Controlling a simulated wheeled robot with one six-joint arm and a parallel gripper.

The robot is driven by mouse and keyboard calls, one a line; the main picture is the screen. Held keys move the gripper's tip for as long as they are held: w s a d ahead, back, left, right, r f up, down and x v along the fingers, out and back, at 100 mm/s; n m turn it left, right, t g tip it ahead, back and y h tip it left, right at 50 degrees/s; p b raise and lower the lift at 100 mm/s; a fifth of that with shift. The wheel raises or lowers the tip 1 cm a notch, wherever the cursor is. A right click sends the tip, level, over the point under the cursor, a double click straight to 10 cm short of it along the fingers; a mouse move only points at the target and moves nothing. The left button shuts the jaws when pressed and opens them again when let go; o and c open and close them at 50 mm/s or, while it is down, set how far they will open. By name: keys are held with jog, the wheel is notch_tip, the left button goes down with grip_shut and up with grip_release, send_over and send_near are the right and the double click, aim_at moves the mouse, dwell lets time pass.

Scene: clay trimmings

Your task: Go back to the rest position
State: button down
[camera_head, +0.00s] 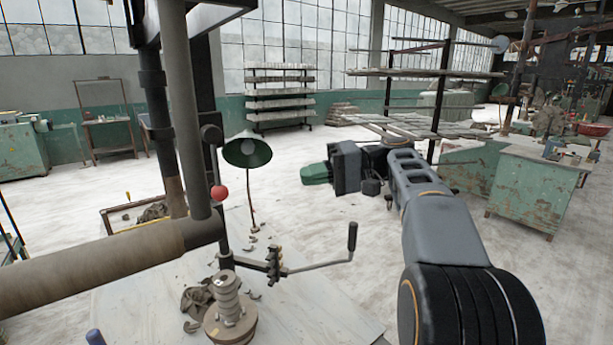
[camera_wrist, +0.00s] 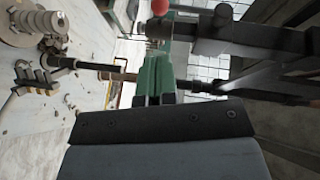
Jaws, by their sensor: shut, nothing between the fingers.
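My gripper (camera_head: 306,174) is held out in the air above and to the right of the work table (camera_head: 300,310), with its green fingers pointing left. In the wrist view the two green fingers (camera_wrist: 156,72) lie together, shut and empty. Nothing hangs from them. The arm reaches in from the lower right of the head view. The fingers are apart from the table and the machine in the head view.
A ribbed metal piece on a round base (camera_head: 230,318) stands on the table among grey scraps (camera_head: 197,298). A crank handle (camera_head: 352,236), a green lamp (camera_head: 247,150) and a red knob (camera_head: 219,193) are nearby. A rack of boards (camera_head: 425,72) stands behind. Open floor lies between.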

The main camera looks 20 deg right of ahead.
dwell(0.3)
notch_tip(320, 180, down, 19)
jog(key=s+d+m+t+h, duration=0.1)
jog(key=d+m+h, duration=0.1)
jog(key=m+h, duration=0.55)
jog(key=s+a+f+n+h, duration=0.1)
jog(key=s+f+n+h, duration=0.2)
jog(key=s, duration=0.4)
jog(key=s+a+f+n+h+p, duration=0.1)
jog(key=s+f+n+h, duration=0.3)
jog(key=s, duration=0.4)
notch_tip(320, 180, down, 2)
jog(key=shift+a+f+h, duration=0.15)
jog(key=shift+h, duration=0.6)
